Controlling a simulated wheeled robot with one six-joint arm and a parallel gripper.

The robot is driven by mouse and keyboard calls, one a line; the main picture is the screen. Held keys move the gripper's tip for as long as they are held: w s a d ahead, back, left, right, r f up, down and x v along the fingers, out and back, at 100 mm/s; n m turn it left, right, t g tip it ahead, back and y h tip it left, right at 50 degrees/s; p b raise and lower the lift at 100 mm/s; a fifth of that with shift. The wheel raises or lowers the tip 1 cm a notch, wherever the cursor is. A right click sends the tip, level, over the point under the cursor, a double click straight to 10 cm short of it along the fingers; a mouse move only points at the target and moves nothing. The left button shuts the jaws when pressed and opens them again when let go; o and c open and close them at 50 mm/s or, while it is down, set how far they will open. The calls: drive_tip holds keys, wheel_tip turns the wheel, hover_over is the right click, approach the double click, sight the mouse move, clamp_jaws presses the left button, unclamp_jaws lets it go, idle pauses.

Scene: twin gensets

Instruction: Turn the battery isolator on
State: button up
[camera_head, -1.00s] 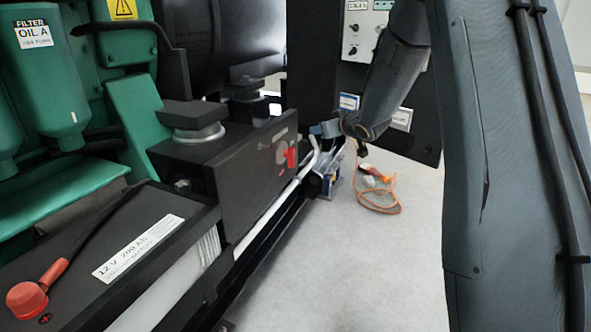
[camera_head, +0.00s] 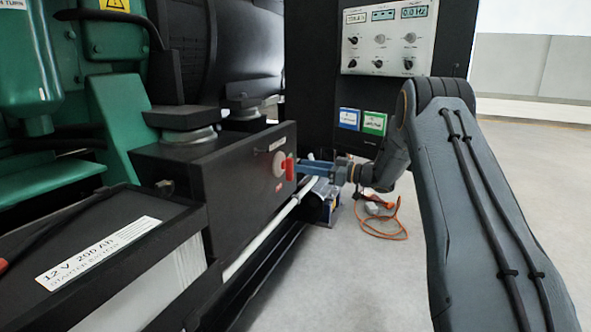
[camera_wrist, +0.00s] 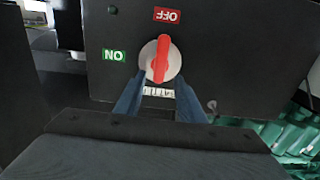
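The battery isolator is a red handle (camera_wrist: 161,58) on a pale round disc (camera_wrist: 150,73), on the face of a black box (camera_head: 240,185). In the wrist view the handle stands upright in the picture, in line with the red OFF label (camera_wrist: 167,15). The green ON label (camera_wrist: 114,55) is to its left; both labels look upside down. My gripper (camera_wrist: 162,84) is open, with a blue finger on either side of the handle's lower end. In the head view my gripper (camera_head: 304,166) reaches the red handle (camera_head: 289,167) from the right; contact is unclear.
A battery (camera_head: 85,250) lies in front left, beside green machinery (camera_head: 125,125). A control panel (camera_head: 388,40) stands behind. A pale rail (camera_head: 265,230) runs below the box. An orange cable (camera_head: 385,235) lies on the floor. Open floor lies to the right.

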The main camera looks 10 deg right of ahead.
sight(293, 165)
drive_tip(key=shift+b+x, duration=0.45)
drive_tip(key=shift+x, duration=1.75)
drive_tip(key=shift+c, duration=0.2)
clamp_jaws()
